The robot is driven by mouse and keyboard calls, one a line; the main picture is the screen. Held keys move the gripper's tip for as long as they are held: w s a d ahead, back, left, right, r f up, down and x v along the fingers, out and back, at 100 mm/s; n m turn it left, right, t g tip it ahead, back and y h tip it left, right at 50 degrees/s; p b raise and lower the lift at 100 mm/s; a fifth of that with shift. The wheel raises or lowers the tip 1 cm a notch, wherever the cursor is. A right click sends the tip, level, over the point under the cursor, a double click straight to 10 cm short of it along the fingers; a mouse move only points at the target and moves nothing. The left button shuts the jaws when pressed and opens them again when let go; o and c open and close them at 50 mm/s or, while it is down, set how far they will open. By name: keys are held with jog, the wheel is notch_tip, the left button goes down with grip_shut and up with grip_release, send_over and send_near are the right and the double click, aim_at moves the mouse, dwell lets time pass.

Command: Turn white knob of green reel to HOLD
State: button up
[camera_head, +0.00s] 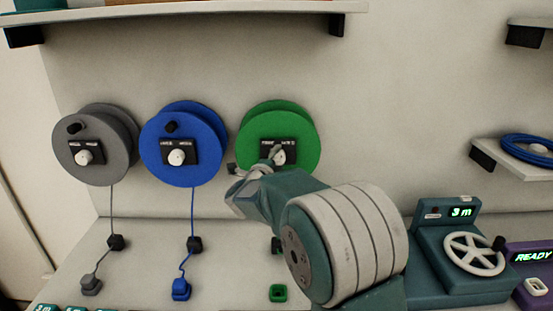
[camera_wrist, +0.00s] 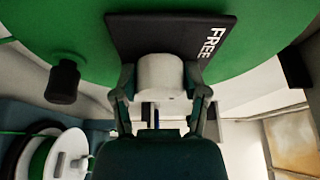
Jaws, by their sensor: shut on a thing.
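The green reel (camera_head: 262,125) hangs on the back wall, right of the blue and grey reels. Its white knob (camera_wrist: 160,76) sits on a black label plate (camera_wrist: 125,35) where "FREE" is readable in the wrist view. The HOLD marking cannot be read in either view. My gripper (camera_wrist: 158,90) is at the reel's front, its two fingers closed on either side of the white knob. In the head view my arm comes from the lower right, and the knob (camera_head: 280,157) is partly covered by my gripper.
The blue reel (camera_head: 185,130) and grey reel (camera_head: 95,130) hang to the left, cords running down to the counter. A black crank handle (camera_wrist: 62,82) sticks out of the green reel. A teal device with a handwheel (camera_head: 474,253) stands at right. A shelf (camera_head: 200,14) is above.

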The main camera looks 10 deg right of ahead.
jog(key=shift+d+f+m, duration=0.1)
jog(key=shift+f+m, duration=0.1)
jog(key=shift+m, duration=0.4)
jog(key=o, duration=1.1)
jog(key=shift+o, duration=0.2)
jog(key=shift+r, duration=0.1)
jog(key=shift+s+a, duration=0.2)
jog(key=v, duration=1.1)
jog(key=shift+s, duration=0.2)
jog(key=shift+a+r+y, duration=0.15)
jog(key=shift+y, duration=0.15)
